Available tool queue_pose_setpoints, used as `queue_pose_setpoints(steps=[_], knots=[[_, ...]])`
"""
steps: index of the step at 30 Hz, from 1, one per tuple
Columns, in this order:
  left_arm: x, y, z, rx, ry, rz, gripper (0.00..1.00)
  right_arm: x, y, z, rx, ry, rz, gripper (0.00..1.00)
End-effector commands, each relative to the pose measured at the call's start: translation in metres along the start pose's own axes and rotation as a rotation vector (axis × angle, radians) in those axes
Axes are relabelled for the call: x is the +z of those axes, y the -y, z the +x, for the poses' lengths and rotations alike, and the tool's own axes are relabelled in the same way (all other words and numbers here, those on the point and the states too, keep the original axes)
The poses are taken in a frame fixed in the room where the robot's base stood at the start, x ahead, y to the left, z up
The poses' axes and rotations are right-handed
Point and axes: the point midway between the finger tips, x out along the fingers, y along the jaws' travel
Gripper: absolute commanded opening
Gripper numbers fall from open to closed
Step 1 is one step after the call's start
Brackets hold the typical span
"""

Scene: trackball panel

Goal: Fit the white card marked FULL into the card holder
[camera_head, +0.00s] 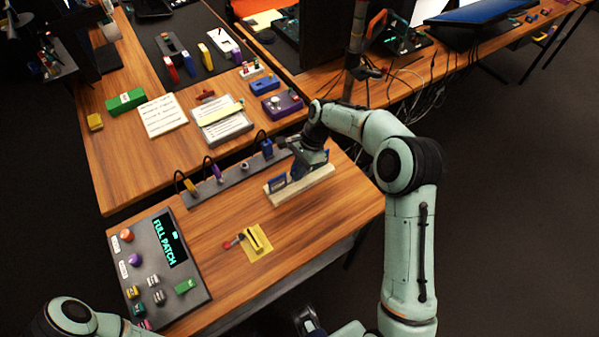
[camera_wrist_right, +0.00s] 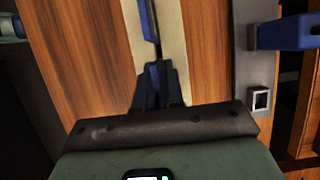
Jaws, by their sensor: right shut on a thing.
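My right gripper (camera_head: 308,163) is over a long cream block with a slot (camera_head: 312,190), near the table's back right edge. In the right wrist view the gripper (camera_wrist_right: 156,80) points down at this block (camera_wrist_right: 172,35). It is shut on a thin card, seen nearly edge-on and mostly hidden by the fingers; I cannot read any marking. A blue card (camera_head: 278,183) stands upright in the block, left of the gripper; its edge shows in the wrist view (camera_wrist_right: 149,18). I cannot make out a white face marked FULL.
A yellow plate with a dark slot (camera_head: 262,246) lies in front, with a red-knobbed lever (camera_head: 230,244) beside it. A button panel (camera_head: 190,265) reading FULL PATCH is at left. A grey socket strip (camera_head: 218,185) with cables runs behind. Bare wood lies between.

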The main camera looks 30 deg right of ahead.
Motion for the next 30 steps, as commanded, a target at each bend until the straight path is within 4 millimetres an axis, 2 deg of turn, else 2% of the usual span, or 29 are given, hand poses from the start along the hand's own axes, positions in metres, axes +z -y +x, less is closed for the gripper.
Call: queue_pose_setpoints(steps=[4,7,15,21,30], knots=[[0.000,0.000,0.000,0.000,0.000,0.000,0.00,0.001,0.000,-0.003,-0.001,0.000,0.000,0.00],[0.000,-0.001,-0.002,0.000,0.000,0.000,0.00,0.005,0.001,-0.012,-0.002,0.000,-0.001,0.00],[-0.001,-0.003,-0.008,0.001,-0.003,0.001,0.00,0.026,0.001,-0.063,-0.005,-0.001,-0.004,0.00],[-0.001,-0.004,-0.011,0.001,-0.004,0.001,0.00,0.036,0.001,-0.087,-0.003,0.000,-0.003,0.00],[-0.001,-0.005,-0.012,0.002,-0.004,0.002,0.00,0.038,0.000,-0.092,0.000,0.001,-0.003,0.00]])
